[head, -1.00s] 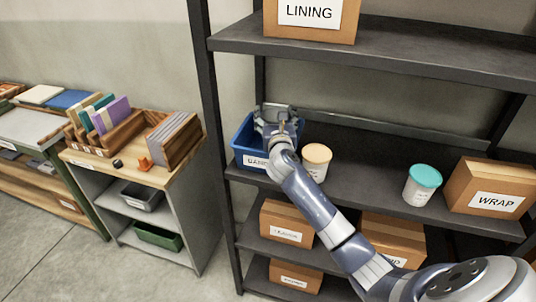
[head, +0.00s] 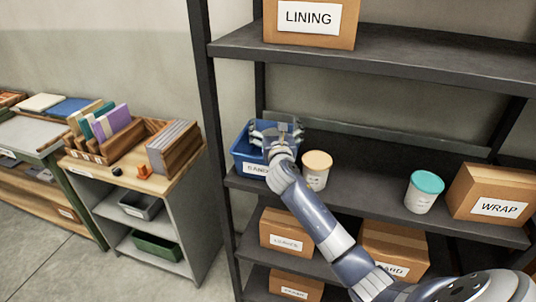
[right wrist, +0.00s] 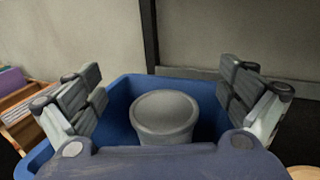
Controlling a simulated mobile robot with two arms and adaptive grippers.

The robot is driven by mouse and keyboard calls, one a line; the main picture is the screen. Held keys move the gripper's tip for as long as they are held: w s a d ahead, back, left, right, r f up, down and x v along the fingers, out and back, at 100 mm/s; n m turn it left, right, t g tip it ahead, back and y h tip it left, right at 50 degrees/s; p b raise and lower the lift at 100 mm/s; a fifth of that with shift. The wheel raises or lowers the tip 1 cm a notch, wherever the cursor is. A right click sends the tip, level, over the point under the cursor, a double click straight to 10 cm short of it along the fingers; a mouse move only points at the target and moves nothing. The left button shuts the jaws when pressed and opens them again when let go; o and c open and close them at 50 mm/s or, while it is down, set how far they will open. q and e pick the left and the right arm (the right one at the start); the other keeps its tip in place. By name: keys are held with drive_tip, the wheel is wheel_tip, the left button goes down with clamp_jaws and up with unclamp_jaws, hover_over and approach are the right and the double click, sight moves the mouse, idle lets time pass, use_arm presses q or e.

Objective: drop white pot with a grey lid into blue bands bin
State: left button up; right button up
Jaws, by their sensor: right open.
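The blue bands bin (head: 240,153) stands at the left end of the middle shelf, its label partly hidden by my arm. My right gripper (head: 277,133) is over the bin with its fingers spread wide and empty. In the right wrist view the fingers (right wrist: 165,100) stand apart on either side of the pot with a grey lid (right wrist: 165,112), which sits inside the blue bin (right wrist: 120,100) and touches neither finger. The pot is hidden in the head view. My left gripper is not in view.
A white pot with a peach lid (head: 316,170) stands just right of the bin, and one with a teal lid (head: 424,191) farther right beside the WRAP box (head: 492,193). The shelf above (head: 380,50) holds the LINING box (head: 310,22). Shelf between the two pots is clear.

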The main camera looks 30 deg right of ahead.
drive_tip(key=v, duration=1.2)
